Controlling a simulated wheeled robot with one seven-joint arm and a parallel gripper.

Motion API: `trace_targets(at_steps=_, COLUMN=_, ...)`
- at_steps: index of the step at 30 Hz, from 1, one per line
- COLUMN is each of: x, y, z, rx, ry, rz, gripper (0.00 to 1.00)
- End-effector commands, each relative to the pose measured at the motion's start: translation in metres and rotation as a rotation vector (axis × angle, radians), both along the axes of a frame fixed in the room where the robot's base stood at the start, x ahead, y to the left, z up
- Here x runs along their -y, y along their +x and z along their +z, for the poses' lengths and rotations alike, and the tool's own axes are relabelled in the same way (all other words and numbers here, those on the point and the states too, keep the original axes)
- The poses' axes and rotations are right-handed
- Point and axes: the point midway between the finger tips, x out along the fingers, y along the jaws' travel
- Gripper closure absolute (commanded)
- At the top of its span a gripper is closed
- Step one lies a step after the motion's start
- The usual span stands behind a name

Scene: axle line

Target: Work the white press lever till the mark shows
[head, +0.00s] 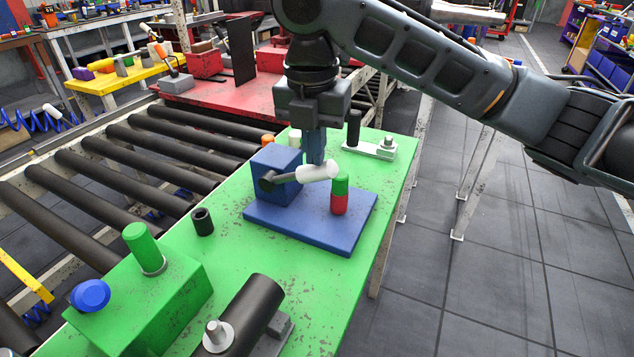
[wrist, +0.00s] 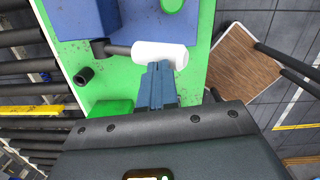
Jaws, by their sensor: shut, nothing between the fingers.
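The press is a blue block (head: 277,168) on a blue base plate (head: 300,224), standing on the green bench. Its lever has a dark arm and a white handle (head: 317,172) that points right, roughly level. A post with a green top and red lower part (head: 340,194) stands on the plate beside the handle. My gripper (head: 315,160) points down, shut and empty, with its blue fingertips at the handle, just behind it in the head view. In the wrist view the fingertips (wrist: 161,68) overlap the white handle (wrist: 160,51); I cannot tell whether they touch. I cannot make out a separate mark.
A black ring (head: 203,221), a green block with a green peg (head: 144,247) and a dark cylinder (head: 243,314) are on the near bench. A grey bracket (head: 372,148) with a dark post is behind the press. A roller conveyor (head: 120,170) runs along the left.

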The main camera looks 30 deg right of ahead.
Motion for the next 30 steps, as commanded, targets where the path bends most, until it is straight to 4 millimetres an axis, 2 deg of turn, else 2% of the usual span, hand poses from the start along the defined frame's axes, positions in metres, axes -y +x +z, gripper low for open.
trace_targets(at_steps=1, x=0.001, y=0.0, z=-0.01, rx=0.001, ry=-0.001, rz=0.0, gripper=1.0)
trace_targets(at_steps=4, x=0.001, y=0.001, z=-0.015, rx=0.001, ry=-0.001, rz=0.0, gripper=1.0)
trace_targets(at_steps=18, x=0.001, y=0.001, z=-0.018, rx=-0.001, ry=0.001, rz=0.0, gripper=1.0)
trace_targets(at_steps=29, x=0.001, y=0.001, z=-0.054, rx=-0.001, ry=0.001, rz=0.001, gripper=1.0)
trace_targets(at_steps=30, x=0.001, y=0.001, z=-0.052, rx=-0.001, ry=0.001, rz=0.001, gripper=1.0)
